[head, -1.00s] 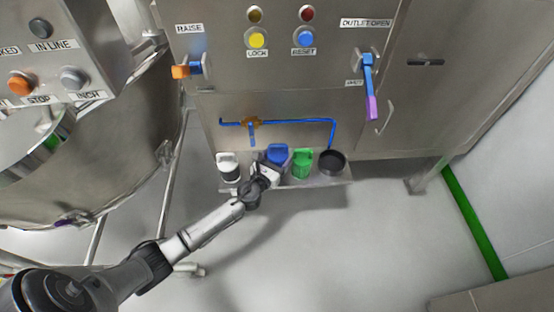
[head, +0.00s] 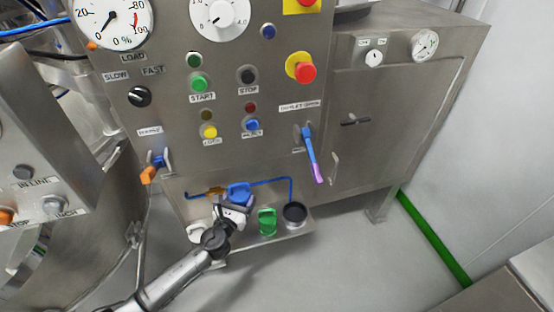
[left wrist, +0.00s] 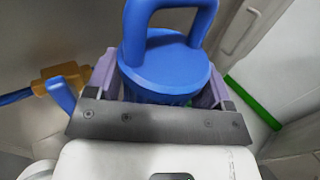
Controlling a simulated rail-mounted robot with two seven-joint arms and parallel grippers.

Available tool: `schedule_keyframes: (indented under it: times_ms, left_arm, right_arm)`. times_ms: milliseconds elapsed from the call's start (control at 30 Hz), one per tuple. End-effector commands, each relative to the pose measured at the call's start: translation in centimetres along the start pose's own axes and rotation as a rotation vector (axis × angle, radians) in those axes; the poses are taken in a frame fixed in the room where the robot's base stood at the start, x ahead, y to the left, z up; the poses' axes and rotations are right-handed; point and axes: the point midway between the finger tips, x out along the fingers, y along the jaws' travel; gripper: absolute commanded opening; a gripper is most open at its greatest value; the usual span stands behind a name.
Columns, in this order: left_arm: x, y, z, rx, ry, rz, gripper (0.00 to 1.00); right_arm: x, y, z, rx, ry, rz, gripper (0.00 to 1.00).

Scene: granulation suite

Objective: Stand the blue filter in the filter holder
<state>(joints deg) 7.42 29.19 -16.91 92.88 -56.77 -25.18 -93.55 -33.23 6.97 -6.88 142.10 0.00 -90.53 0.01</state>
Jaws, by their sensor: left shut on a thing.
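The blue filter (head: 238,192), with a loop handle on top, is held in my left gripper (head: 236,207). In the left wrist view the blue filter (left wrist: 165,60) is upright between the two purple fingers of the left gripper (left wrist: 160,88), which are shut on its body. In the head view it appears raised above the level of the green filter. A dark, round, open cup (head: 294,215), which looks like the filter holder, stands at the right end of the shelf. It looks empty. The right gripper is not in view.
A green filter (head: 267,222) stands on the shelf (head: 290,232) between the held filter and the cup. A blue pipe (head: 273,182) with an orange fitting (head: 213,192) runs just behind. A blue-and-purple lever (head: 312,155) juts out above right.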

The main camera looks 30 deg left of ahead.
Motion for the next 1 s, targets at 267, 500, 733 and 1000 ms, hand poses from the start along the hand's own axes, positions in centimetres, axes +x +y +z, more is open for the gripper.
schedule_keyframes:
  times_ms: [267,500,733,1000]
  left_arm:
    - [0.0,0.1,0.5,-0.003,-0.001,0.005,0.47]
    - [-0.6,1.8,1.4,-0.005,-0.004,0.162,0.47]
    - [-3.7,-2.5,8.5,-0.005,-0.006,0.166,0.47]
    - [-6.7,-6.7,19.7,0.0,-0.003,0.079,0.47]
  right_arm:
    - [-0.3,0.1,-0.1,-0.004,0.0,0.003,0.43]
    - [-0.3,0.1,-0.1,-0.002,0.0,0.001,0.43]
    - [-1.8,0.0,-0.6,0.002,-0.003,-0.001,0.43]
    - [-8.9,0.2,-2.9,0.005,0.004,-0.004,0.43]
